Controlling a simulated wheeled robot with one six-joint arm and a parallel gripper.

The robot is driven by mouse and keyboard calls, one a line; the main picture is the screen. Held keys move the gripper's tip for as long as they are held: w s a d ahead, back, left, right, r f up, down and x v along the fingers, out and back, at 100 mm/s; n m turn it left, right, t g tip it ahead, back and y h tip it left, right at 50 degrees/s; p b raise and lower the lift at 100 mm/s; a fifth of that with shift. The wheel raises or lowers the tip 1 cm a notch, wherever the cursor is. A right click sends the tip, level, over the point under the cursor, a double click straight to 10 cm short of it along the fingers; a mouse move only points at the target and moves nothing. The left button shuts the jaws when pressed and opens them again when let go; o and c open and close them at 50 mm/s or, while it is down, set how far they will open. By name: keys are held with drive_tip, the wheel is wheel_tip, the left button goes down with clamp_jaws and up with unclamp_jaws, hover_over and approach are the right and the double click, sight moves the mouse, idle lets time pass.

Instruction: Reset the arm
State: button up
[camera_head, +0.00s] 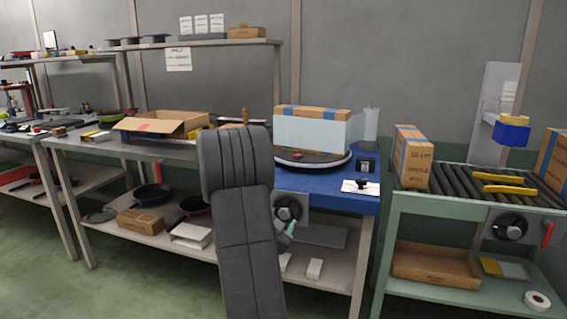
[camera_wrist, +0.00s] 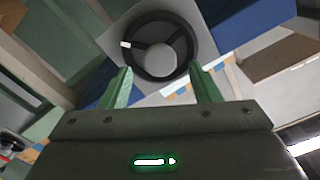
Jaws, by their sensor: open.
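My arm rises in the middle of the head view, in front of the tables. In the wrist view my gripper (camera_wrist: 162,88) has its two green fingers wide apart with nothing between them. Beyond the fingers is a black handwheel (camera_wrist: 158,46) on a grey panel. In the head view a handwheel (camera_head: 287,211) shows on the front of the blue table, just right of my arm. A small greenish part of my gripper (camera_head: 286,236) shows below it, mostly hidden behind my arm.
The blue table (camera_head: 340,199) holds a round turntable (camera_head: 310,161) with a wrapped box (camera_head: 312,130) on it. An open carton (camera_head: 162,124) stands on the left bench. A roller conveyor (camera_head: 470,183) with a carton (camera_head: 413,157) is at the right. Green floor lies at the lower left.

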drive_tip(key=shift+x, duration=1.05)
